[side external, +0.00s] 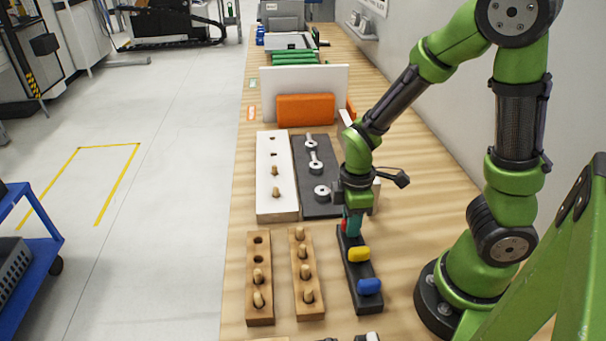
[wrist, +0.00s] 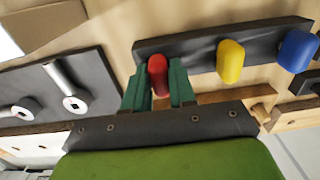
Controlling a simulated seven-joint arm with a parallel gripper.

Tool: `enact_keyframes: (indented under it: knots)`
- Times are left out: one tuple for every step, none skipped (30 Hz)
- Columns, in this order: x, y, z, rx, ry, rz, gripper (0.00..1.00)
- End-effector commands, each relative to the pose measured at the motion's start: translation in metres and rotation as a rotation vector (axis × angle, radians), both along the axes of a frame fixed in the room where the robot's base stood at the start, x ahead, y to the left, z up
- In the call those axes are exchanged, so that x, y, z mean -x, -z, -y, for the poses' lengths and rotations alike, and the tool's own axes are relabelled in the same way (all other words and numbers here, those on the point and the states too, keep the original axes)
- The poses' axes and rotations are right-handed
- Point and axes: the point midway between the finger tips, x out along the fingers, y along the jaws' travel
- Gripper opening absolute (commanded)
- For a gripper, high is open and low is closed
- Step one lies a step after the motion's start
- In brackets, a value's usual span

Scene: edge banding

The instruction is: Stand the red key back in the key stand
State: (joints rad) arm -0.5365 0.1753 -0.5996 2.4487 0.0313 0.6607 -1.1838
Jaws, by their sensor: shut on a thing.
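The key stand (side external: 364,297) is a long dark block on the bench. A yellow key (side external: 359,254) and a blue key (side external: 369,286) stand in it. My gripper (side external: 352,222) points down over the stand's far end, its teal fingers shut on the red key (side external: 343,227). In the wrist view the red key (wrist: 158,72) sits between the two fingers (wrist: 159,84), in line with the yellow key (wrist: 230,61) and blue key (wrist: 297,50). Its lower end is hidden, so I cannot tell how far it is in the stand (wrist: 195,60).
Two wooden peg blocks (side external: 259,277) (side external: 301,243) stand left of the key stand. Behind them lie a white peg board (side external: 265,207) and a dark board (side external: 308,207) with metal parts. An orange block (side external: 306,109) stands farther back. Bare bench shows between the blocks.

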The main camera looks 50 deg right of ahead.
Motion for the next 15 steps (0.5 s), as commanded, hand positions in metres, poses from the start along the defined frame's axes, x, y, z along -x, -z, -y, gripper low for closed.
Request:
enact_keyframes:
  knots:
    - [0.0001,0.0007,0.0001,0.001,0.000,-0.001,0.00]
    - [0.0002,0.0010,0.0002,0.001,0.001,-0.001,0.00]
    - [0.0002,0.0013,0.0002,0.001,0.001,-0.001,0.00]
    - [0.0002,0.0015,0.0002,0.001,0.001,-0.001,0.00]
    - [0.0002,0.0017,0.0002,0.001,0.001,-0.001,0.00]
    - [0.0002,0.0018,0.0002,0.000,0.001,0.000,0.00]
    - [0.0002,0.0018,0.0002,0.000,0.001,0.000,0.00]
    - [0.0002,0.0018,0.0001,0.000,0.001,0.000,0.00]
    - [0.0002,0.0018,0.0001,0.000,0.001,0.000,0.00]
    - [0.0002,0.0018,0.0001,0.000,0.001,0.000,0.00]
    - [0.0002,0.0018,0.0001,0.000,0.001,0.000,0.00]
    - [0.0002,0.0018,0.0001,0.000,0.001,0.000,0.00]
    - [0.0002,0.0018,0.0001,0.000,0.001,0.000,0.00]
    - [0.0002,0.0017,0.0001,0.000,0.001,0.000,0.28]
    - [0.0002,0.0017,0.0001,0.000,0.001,0.000,0.34]
